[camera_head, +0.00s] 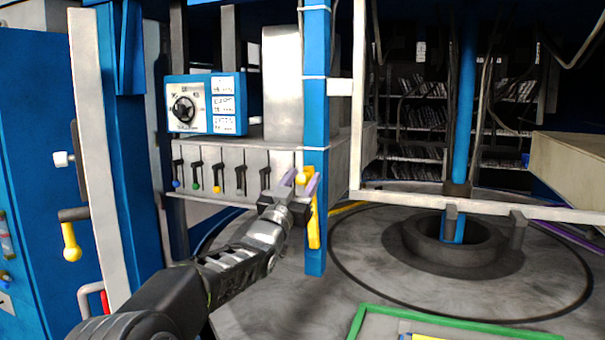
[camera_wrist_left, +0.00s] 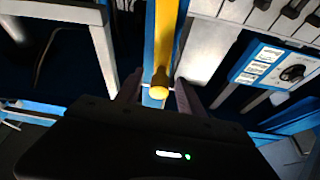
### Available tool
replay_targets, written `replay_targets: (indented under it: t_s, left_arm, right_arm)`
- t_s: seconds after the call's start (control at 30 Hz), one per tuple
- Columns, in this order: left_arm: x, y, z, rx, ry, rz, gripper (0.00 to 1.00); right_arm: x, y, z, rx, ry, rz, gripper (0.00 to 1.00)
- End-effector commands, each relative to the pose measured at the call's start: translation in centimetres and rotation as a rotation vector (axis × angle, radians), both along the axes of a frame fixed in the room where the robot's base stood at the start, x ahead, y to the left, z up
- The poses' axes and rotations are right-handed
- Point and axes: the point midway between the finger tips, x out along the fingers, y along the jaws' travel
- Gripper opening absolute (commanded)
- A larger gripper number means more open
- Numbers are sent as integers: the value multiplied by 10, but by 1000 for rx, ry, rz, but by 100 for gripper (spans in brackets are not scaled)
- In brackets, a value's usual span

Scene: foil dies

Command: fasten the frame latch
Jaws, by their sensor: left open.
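The frame latch looks to be the yellow bar (camera_head: 314,228) with a round yellow knob (camera_head: 302,178), mounted on the blue post (camera_head: 316,110). The bar hangs about upright along the post. My left gripper (camera_head: 298,184) is at the knob, with its purple fingertips apart. In the left wrist view the knob (camera_wrist_left: 159,84) lies between the open fingers (camera_wrist_left: 158,96), with the yellow bar (camera_wrist_left: 166,38) running away from it. I cannot tell whether either finger touches the knob. The white frame (camera_head: 480,206) stands right of the post. My right gripper is not in view.
A row of black levers (camera_head: 218,175) and a blue control box (camera_head: 207,104) with a dial are left of the post. A round floor plate with a dark central ring (camera_head: 470,258) lies right. A green-edged tray (camera_head: 450,325) is at the front.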

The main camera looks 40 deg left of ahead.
Motion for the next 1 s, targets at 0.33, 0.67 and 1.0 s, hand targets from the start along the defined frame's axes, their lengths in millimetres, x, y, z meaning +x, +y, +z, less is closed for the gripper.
replay_targets:
  t_s: [0.33,0.67,1.0]
  left_arm:
    - [2,1,0,0,1,0,41]
    - [2,1,0,0,0,0,14]
    - [2,1,0,0,0,0,0]
  right_arm:
    - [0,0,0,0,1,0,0]
    - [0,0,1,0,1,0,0]
    - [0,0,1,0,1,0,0]
